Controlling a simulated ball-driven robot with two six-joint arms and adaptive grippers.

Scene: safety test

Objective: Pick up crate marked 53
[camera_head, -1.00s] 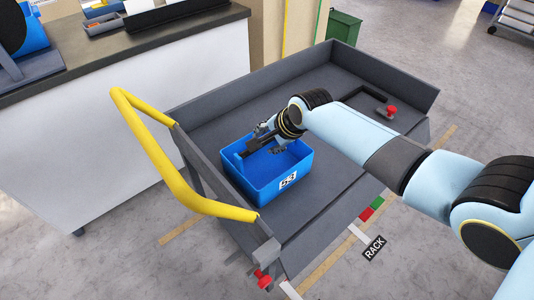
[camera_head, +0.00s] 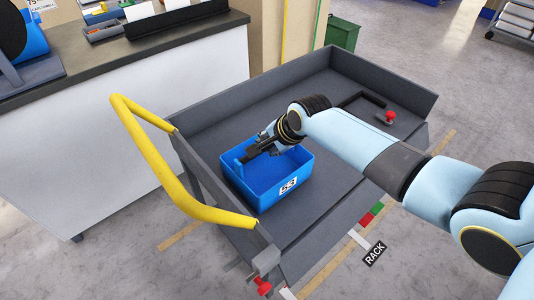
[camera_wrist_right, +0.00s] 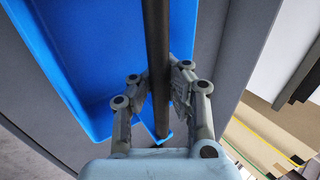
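The open blue crate marked 53 (camera_head: 262,196) sits upright on the bed of a grey cart (camera_head: 335,195), near the yellow handle end. Its white label faces the front. It also shows in the right wrist view (camera_wrist_right: 85,50). A dark bar (camera_wrist_right: 157,40) runs across the crate's top. My right gripper (camera_head: 264,144) is at the crate's top, with its fingers closed on both sides of this bar in the right wrist view (camera_wrist_right: 160,85). The far part of the crate is partly hidden by my right gripper. My left gripper is not in view.
The cart has raised grey walls and a yellow push handle (camera_head: 165,170). A white counter with a dark top (camera_head: 130,110) stands on the left. A green bin (camera_head: 343,33) is behind the cart. A RACK sign (camera_head: 375,253) lies on the floor in front.

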